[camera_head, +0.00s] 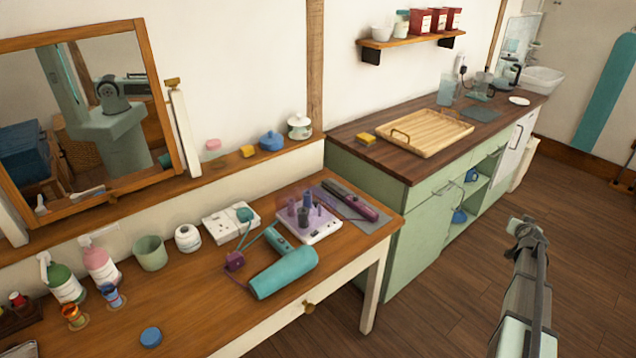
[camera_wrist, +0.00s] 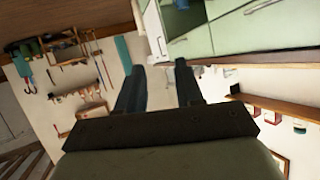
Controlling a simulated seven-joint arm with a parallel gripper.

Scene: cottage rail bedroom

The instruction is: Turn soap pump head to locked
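Two pump bottles stand upright at the left end of the wooden table: a green bottle (camera_head: 65,284) and a pink bottle (camera_head: 101,264). Both have whitish pump heads, the green bottle's (camera_head: 44,262) and the pink bottle's (camera_head: 86,242). The heads are too small to tell whether either is locked, or which bottle is the soap. My gripper (camera_head: 527,228) is at the right, over the floor, far from both bottles. In the wrist view my gripper (camera_wrist: 158,75) has its two dark fingers apart with nothing between them. No bottle shows clearly there.
By the bottles are a green cup (camera_head: 150,253), a white jar (camera_head: 188,238), two small colourful glasses and a blue lid (camera_head: 151,338). A teal hairdryer (camera_head: 284,273) lies mid-table. A mirror (camera_head: 85,120) stands behind.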

